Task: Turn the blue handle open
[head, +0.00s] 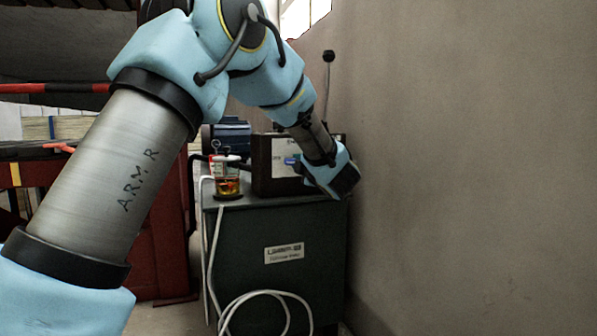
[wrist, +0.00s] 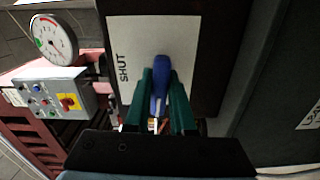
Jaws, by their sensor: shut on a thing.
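The blue handle (wrist: 159,80) shows in the wrist view, in front of a white plate marked "SHUT" (wrist: 123,68) on a dark box. In the head view a small blue part of the handle (head: 291,161) shows beside my arm's end. My gripper (wrist: 158,92) has its two green fingers on either side of the handle and is shut on it. In the head view my gripper's fingers are hidden behind the wrist housing.
A dark green cabinet (head: 262,250) carries the box (head: 262,165) and a glass jar with amber liquid (head: 228,184). A white hose (head: 213,255) hangs down its front. A bare wall (head: 450,150) stands close on the right. The wrist view shows a round gauge (wrist: 54,38) and a grey control box (wrist: 52,95).

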